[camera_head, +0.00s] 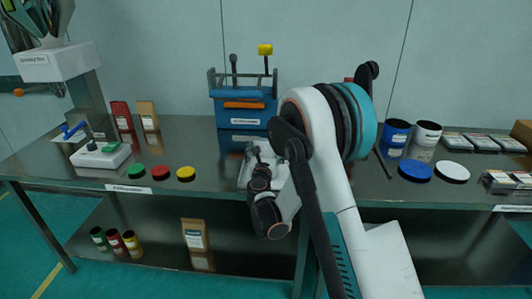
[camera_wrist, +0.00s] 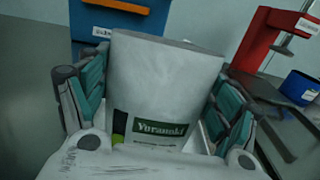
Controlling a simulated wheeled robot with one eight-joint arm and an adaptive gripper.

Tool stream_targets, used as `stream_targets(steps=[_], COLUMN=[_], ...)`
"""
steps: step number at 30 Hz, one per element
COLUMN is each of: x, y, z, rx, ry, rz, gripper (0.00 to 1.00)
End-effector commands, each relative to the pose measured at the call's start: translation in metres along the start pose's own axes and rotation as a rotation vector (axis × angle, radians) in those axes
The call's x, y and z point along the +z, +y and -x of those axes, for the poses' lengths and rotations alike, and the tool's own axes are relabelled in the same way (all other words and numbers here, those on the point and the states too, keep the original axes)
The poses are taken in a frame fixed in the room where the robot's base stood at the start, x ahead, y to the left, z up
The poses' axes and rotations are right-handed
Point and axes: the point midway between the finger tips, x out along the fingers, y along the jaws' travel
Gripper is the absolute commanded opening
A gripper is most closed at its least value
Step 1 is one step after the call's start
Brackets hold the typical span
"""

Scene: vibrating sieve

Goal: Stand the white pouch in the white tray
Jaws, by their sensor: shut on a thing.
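In the head view my arm covers most of the gripper and pouch. I cannot tell whether the pouch bottom touches anything.
The blue box (camera_head: 243,107) with an orange drawer stands behind the gripper. A red stand (camera_wrist: 262,40) and blue cup (camera_wrist: 299,87) are to the right. A white device (camera_head: 101,155) and coloured lids (camera_head: 160,172) lie left on the steel table (camera_head: 205,150).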

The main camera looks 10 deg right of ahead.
Motion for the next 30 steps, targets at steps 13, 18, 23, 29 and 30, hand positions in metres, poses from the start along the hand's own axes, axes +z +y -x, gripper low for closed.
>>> stream_targets(steps=[13,18,23,29,30], x=[-0.001,-0.001,-0.001,0.003,0.004], y=[0.0,0.0,0.0,0.001,0.001], z=[0.0,0.0,0.0,0.011,0.017], rx=[0.0,0.0,0.0,0.001,0.002], ry=[0.0,0.0,0.0,0.0,0.0], rz=[0.0,0.0,0.0,0.0,0.0], gripper=[1.0,1.0,1.0,1.0,1.0])
